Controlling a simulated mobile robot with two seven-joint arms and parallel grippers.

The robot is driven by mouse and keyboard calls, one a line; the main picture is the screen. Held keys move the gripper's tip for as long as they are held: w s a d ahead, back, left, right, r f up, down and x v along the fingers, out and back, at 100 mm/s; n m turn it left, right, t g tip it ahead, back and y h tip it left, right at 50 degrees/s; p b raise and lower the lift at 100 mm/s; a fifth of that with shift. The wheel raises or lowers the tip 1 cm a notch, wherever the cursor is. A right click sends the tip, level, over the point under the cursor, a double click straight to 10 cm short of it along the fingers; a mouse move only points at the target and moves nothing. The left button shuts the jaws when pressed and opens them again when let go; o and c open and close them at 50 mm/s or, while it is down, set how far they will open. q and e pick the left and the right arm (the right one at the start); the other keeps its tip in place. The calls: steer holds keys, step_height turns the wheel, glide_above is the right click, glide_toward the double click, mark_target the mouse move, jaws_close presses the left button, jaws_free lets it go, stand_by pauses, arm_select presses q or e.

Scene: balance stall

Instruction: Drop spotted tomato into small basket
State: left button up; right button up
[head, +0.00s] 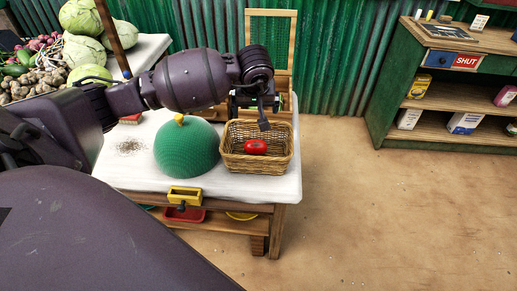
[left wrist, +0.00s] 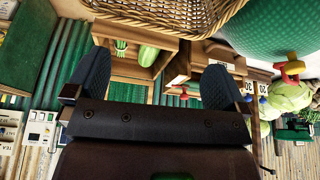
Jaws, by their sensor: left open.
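A small wicker basket (head: 283,163) stands near the right end of the white-topped table. A red tomato (head: 256,147) lies inside it; its spots are too small to make out. My left gripper (head: 262,108) is above the back part of the basket, apart from the tomato. In the left wrist view, the fingers of my left gripper (left wrist: 158,78) are spread wide with nothing between them. The basket's woven side (left wrist: 180,14) shows at the top of that view, and the tomato is not seen there. My right gripper is not in view.
A green mesh dome (head: 187,150) stands left of the basket, below my left arm. A wooden frame with green mesh (head: 271,42) rises behind it. Vegetables (head: 85,47) are piled at the far left. A green shelf unit (head: 450,90) stands right; the floor between is clear.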

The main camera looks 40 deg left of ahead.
arm_select(q)
steer(key=v, duration=0.7)
steer(key=shift+r+p, duration=0.15)
steer(key=shift+p, duration=0.25)
steer(key=shift+s, duration=0.1)
